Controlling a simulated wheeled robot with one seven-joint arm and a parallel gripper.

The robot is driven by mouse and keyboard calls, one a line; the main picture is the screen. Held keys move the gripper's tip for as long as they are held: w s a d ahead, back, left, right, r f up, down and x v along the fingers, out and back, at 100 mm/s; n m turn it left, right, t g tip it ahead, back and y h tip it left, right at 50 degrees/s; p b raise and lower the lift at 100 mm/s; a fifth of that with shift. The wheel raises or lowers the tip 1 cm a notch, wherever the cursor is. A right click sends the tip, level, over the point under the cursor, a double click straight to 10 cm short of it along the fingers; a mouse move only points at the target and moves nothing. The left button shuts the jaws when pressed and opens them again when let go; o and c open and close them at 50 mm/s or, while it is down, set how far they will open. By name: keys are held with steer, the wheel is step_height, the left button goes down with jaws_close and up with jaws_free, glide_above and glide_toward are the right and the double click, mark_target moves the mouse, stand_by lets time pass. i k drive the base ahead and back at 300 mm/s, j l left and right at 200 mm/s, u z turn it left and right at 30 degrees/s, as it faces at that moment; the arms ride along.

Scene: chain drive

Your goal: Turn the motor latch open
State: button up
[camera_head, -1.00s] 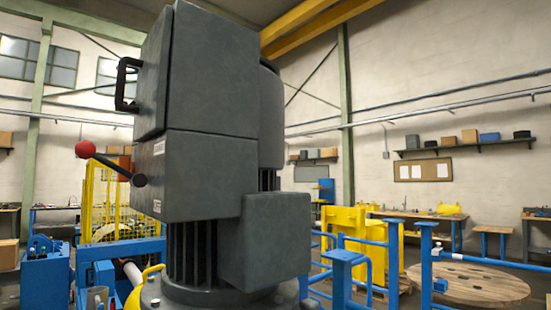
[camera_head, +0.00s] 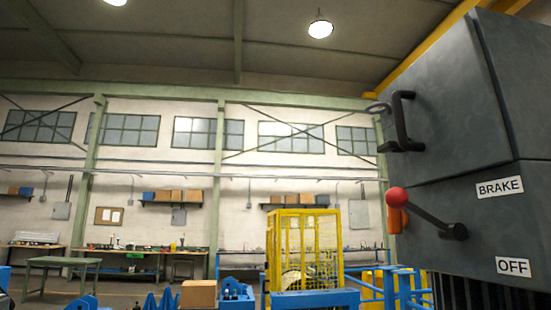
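The dark grey motor housing (camera_head: 455,100) fills the right side of the head view and is cut off by the right edge. A lever with a red ball knob (camera_head: 397,197) sits on its lower block, its dark arm rising leftward from a round pivot (camera_head: 453,231). A black bar handle (camera_head: 401,120) is on the upper block, with a grey ring (camera_head: 377,108) beside it. White labels read BRAKE (camera_head: 500,187) and OFF (camera_head: 513,266). I cannot tell which part is the motor latch. My gripper is not in view.
A yellow mesh cage (camera_head: 305,250) stands left of the motor, with blue rails (camera_head: 315,299) in front. A cardboard box (camera_head: 198,294) and a green table (camera_head: 62,264) are farther left. Workbenches line the back wall.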

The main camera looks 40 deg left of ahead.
mark_target(388, 146)
steer(key=u, duration=0.8)
